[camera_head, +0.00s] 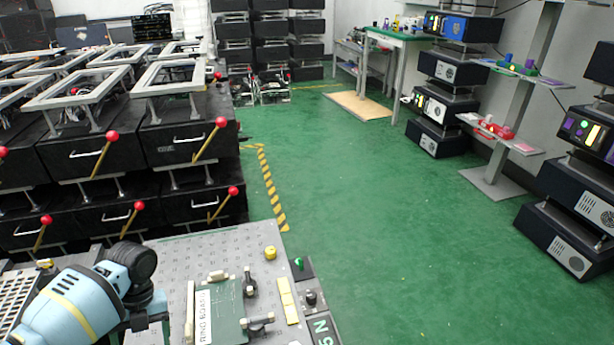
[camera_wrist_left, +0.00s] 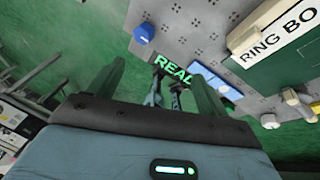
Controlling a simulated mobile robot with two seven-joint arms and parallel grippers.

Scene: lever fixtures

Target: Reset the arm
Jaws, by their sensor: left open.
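My left arm (camera_head: 70,300), light blue with a yellow band and a dark joint, comes in from the lower left of the head view, over the grey worktable. My left gripper (camera_wrist_left: 158,72) shows in the left wrist view with its two dark green fingers wide apart. Nothing is seen gripped between them. In the head view the fingers cannot be made out clearly. My right arm and right gripper are not in view.
The perforated grey worktable (camera_head: 190,252) carries a green ring board (camera_head: 226,312), a yellow knob (camera_head: 270,253) and black fittings. Black cabinets with red-knobbed levers (camera_head: 209,140) stand behind. Open green floor (camera_head: 370,220) lies right. A blue knob (camera_wrist_left: 144,34) shows in the wrist view.

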